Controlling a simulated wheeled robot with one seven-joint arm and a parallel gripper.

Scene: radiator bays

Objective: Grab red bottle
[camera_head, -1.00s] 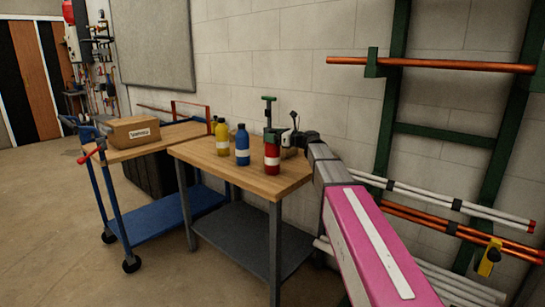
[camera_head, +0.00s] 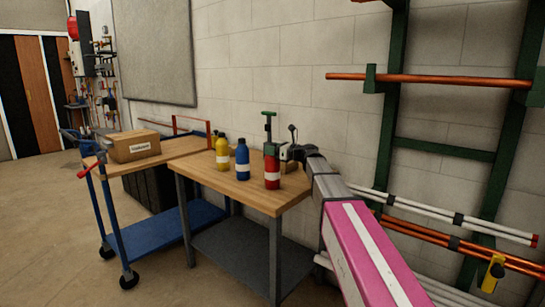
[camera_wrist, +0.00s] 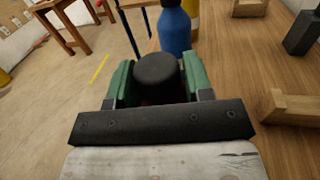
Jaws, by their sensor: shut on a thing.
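The red bottle (camera_head: 272,172) has a white band and stands upright at the right front of the wooden table (camera_head: 222,186), as seen in the head view. My gripper (camera_head: 278,150) comes from the right and is shut on the bottle's upper part. In the wrist view the bottle's black cap (camera_wrist: 157,70) sits between the green fingers of my gripper (camera_wrist: 155,84). Most of the bottle's red body is hidden there. I cannot tell whether its base touches the tabletop.
A blue bottle (camera_head: 242,160) and a yellow bottle (camera_head: 222,154) stand to the left on the table. A blue cart (camera_head: 160,151) with a cardboard box (camera_head: 134,146) is beside it. A green rack (camera_head: 448,149) with pipes (camera_head: 430,79) is on the right wall.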

